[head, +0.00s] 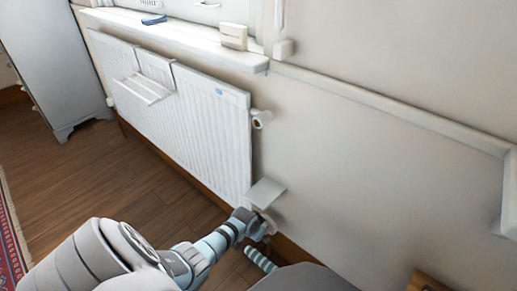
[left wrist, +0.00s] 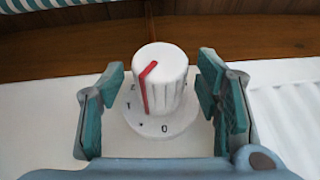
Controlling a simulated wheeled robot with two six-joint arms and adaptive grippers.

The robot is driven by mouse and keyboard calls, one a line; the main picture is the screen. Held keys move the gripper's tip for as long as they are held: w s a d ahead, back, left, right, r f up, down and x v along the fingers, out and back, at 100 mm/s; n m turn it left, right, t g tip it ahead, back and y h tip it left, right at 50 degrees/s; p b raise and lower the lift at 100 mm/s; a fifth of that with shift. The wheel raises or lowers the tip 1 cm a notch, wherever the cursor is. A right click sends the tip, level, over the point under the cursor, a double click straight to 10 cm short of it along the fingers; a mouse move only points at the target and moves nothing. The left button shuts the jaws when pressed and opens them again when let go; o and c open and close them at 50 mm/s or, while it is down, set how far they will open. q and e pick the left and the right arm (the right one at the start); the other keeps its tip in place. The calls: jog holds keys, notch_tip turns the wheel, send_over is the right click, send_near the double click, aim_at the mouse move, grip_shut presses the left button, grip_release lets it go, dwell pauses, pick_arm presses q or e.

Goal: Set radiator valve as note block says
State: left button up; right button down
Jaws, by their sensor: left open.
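The radiator valve knob (left wrist: 158,80) is white and ribbed with a red line down its side. My left gripper (left wrist: 165,95) is open, with one teal finger on each side of the knob and gaps between. In the head view my left gripper (head: 262,222) is low by the radiator's right end. A small cream block (head: 233,36) stands on the windowsill; no writing on it is readable.
The white radiator (head: 205,115) runs along the wall, with a rack (head: 145,88) hung on it. A white plate (head: 265,192) juts out just above the left gripper. Open wooden floor (head: 120,185) is at left.

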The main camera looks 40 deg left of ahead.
pick_arm(q)
jog(key=shift+c, duration=0.4)
jog(key=c, duration=1)
jog(key=shift+d, duration=0.15)
jog(key=shift+c, duration=0.4)
